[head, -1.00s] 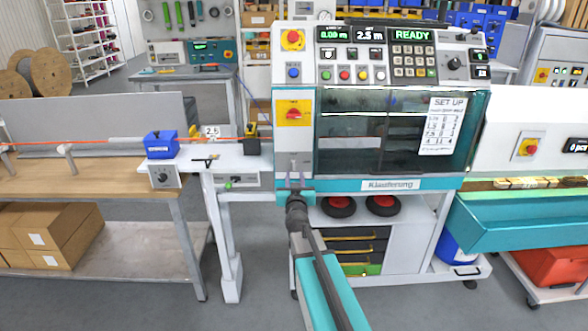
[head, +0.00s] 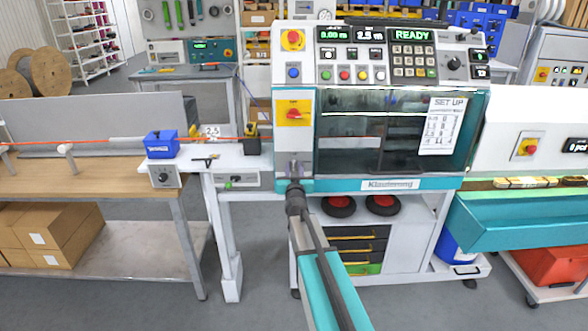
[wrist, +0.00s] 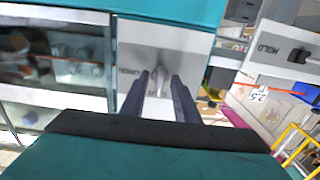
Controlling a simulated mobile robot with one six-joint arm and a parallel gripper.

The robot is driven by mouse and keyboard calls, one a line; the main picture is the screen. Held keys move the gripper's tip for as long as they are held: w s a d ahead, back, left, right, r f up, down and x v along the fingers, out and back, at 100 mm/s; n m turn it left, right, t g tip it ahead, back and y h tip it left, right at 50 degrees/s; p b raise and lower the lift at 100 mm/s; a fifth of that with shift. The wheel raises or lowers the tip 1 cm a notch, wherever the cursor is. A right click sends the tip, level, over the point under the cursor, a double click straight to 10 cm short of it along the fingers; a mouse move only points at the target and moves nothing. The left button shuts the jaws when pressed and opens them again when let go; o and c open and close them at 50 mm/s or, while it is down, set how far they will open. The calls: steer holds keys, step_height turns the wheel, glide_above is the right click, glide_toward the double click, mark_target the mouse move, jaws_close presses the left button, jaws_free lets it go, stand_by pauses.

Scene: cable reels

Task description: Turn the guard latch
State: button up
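The guard latch (wrist: 159,82) is a small grey handle on a light plate (wrist: 195,55) of the machine's front; the plate's lettering appears upside down in the wrist view. In the head view the latch area lies low on the column left of the guard window, mostly hidden by my gripper (head: 293,172). My gripper (wrist: 161,78) points at the plate in the wrist view, its two dark fingers apart, one on each side of the latch. Gaps show between fingers and latch; contact cannot be told.
The guard window (head: 375,130) is closed, with a set-up sheet (head: 441,126) on it. A red and yellow switch (head: 294,113) sits above the latch area. A blue box (head: 161,144) and a side table (head: 215,160) stand to the left. A teal trough (head: 520,218) juts out at right.

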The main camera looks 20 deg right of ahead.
steer(key=shift+c, duration=0.4)
jaws_close()
